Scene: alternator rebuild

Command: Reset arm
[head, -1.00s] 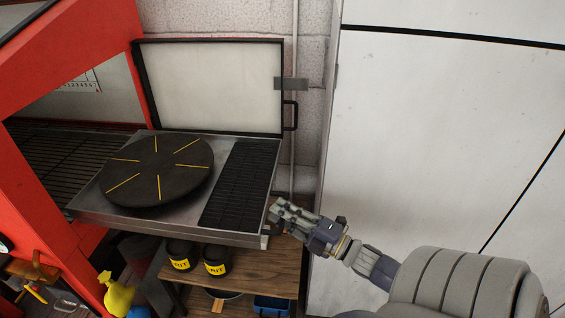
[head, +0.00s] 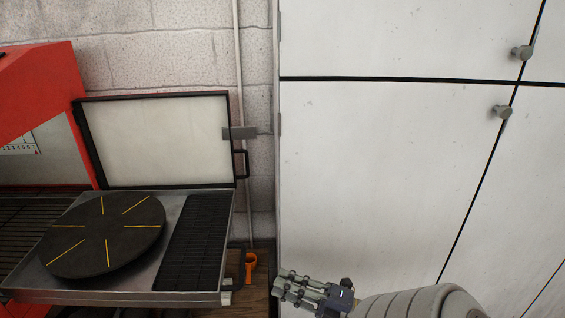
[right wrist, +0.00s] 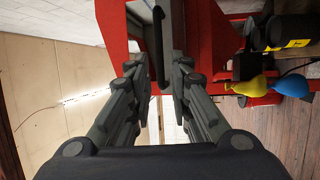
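My right gripper (head: 298,289) is at the bottom of the head view, in front of the lower part of the white cabinet. It is to the right of the metal tray with the round black turntable (head: 103,237). In the right wrist view the two fingers of my right gripper (right wrist: 160,85) stand apart with an empty gap between them. Beyond the gap are a dark handle-like bar (right wrist: 160,40) and red machine parts. My left gripper is not in view.
White cabinet doors (head: 390,170) with round knobs fill the right side. An orange object (head: 250,270) is beside the tray.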

